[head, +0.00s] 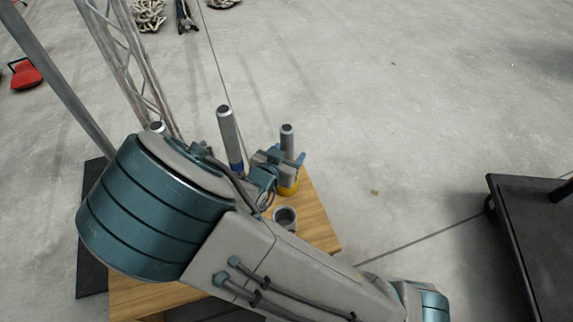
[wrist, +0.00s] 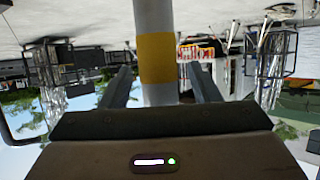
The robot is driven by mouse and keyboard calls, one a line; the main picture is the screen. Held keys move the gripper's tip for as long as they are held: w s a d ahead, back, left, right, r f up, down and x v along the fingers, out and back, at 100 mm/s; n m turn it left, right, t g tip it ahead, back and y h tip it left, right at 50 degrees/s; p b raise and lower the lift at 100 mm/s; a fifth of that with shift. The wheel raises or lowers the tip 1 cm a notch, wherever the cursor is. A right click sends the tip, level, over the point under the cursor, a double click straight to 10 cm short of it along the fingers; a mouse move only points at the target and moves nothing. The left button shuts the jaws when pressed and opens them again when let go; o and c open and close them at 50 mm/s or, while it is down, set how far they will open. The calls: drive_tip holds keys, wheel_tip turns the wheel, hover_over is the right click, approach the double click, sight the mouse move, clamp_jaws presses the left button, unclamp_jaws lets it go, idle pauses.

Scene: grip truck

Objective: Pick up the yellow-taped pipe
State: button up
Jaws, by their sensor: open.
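The yellow-taped pipe (head: 288,137) stands upright on the wooden table, grey with a yellow band low down near its base. My gripper (head: 281,158) is at the pipe and partly hides its middle. In the wrist view the pipe's yellow band (wrist: 157,56) shows between the two fingers of my open gripper (wrist: 160,75). Gaps show on both sides of the pipe there, so the fingers look apart from it.
A blue-taped pipe (head: 230,140) stands just left of my gripper. Another pipe top (head: 157,127) shows behind my arm. A short hollow round piece (head: 285,216) is in front on the wooden table (head: 318,232). A black cart (head: 530,225) stands at right; open floor lies between.

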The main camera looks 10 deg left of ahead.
drive_tip(key=shift+w+d+f, duration=0.2)
drive_tip(key=shift+w+f, duration=0.1)
drive_tip(key=shift+w, duration=0.35)
drive_tip(key=c, duration=1.2)
drive_tip(key=shift+r, duration=0.1)
